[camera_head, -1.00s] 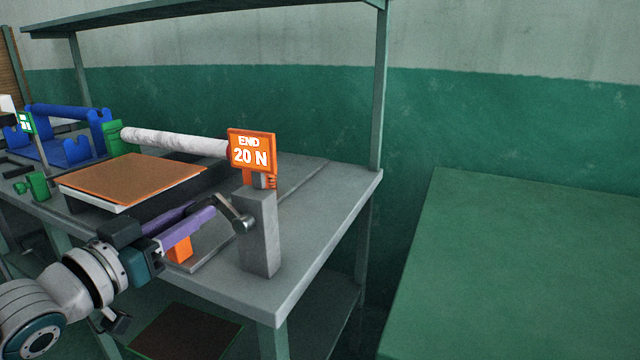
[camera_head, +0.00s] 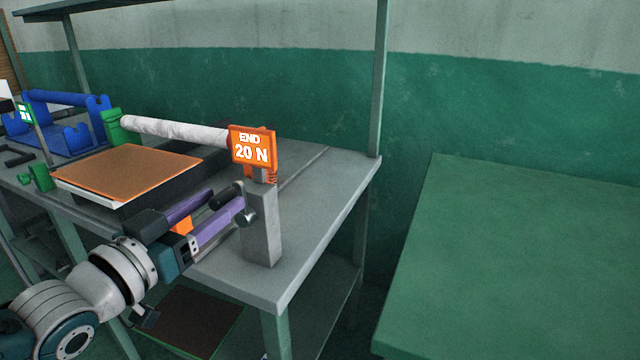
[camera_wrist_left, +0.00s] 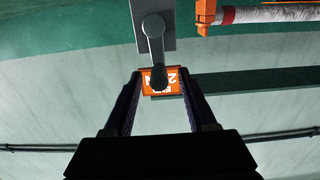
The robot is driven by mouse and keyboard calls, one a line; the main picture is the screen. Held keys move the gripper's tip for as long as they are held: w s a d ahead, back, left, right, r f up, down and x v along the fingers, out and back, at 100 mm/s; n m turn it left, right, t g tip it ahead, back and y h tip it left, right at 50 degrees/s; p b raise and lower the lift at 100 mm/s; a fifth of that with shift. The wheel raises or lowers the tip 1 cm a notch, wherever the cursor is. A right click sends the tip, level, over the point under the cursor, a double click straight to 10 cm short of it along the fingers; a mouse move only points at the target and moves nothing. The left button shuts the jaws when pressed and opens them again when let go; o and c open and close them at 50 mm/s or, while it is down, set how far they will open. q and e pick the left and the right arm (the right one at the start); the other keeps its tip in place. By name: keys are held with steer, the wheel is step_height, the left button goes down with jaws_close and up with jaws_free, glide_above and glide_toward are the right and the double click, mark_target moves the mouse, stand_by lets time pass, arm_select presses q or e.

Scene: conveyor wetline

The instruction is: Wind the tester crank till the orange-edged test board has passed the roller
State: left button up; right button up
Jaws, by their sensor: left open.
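The orange-edged test board (camera_head: 128,170) lies flat on the tester, on the near side of the white roller (camera_head: 175,129). The tester crank is on the grey post (camera_head: 262,228) at the right end; its dark handle (camera_head: 225,195) points toward my left gripper (camera_head: 226,202). That gripper has purple fingers and is open, with the handle between its fingertips. In the left wrist view the handle (camera_wrist_left: 158,78) shows between the spread fingers (camera_wrist_left: 160,88), with gaps at both sides. The crank arm (camera_wrist_left: 153,28) rises above it. My right gripper is not in view.
An orange sign (camera_head: 253,148) reading "END 20 N" stands above the post. A blue stand (camera_head: 65,98) is at the back left. A dark board with a green edge (camera_head: 195,322) lies on the lower shelf. A green surface (camera_head: 520,260) fills the right, clear.

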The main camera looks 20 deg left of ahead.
arm_select(q)
steer(key=shift+s+p, duration=0.4)
steer(key=shift+s, duration=0.1)
steer(key=s+p, duration=0.1)
steer(key=s, duration=0.1)
steer(key=s+p, duration=0.1)
steer(key=s, duration=0.1)
steer(key=shift+s+a, duration=0.2)
steer(key=shift+s, duration=0.15)
steer(key=shift+s+p, duration=0.3)
steer(key=shift+s, duration=0.4)
steer(key=s+d+f+g+p, duration=0.2)
steer(key=s+d+g, duration=0.4)
steer(key=d+g, duration=0.25)
steer(key=s+d+r+m+g+y+p, duration=0.1)
steer(key=s+r+g, duration=0.2)
steer(key=s, duration=0.4)
steer(key=s+d+r+g+p, duration=0.1)
steer(key=s+r+g, duration=0.15)
steer(key=s, duration=0.45)
step_height(320, 180, up, 37)
steer(key=p, duration=3.7)
steer(key=shift+r+p, duration=0.2)
steer(key=shift+p, duration=0.15)
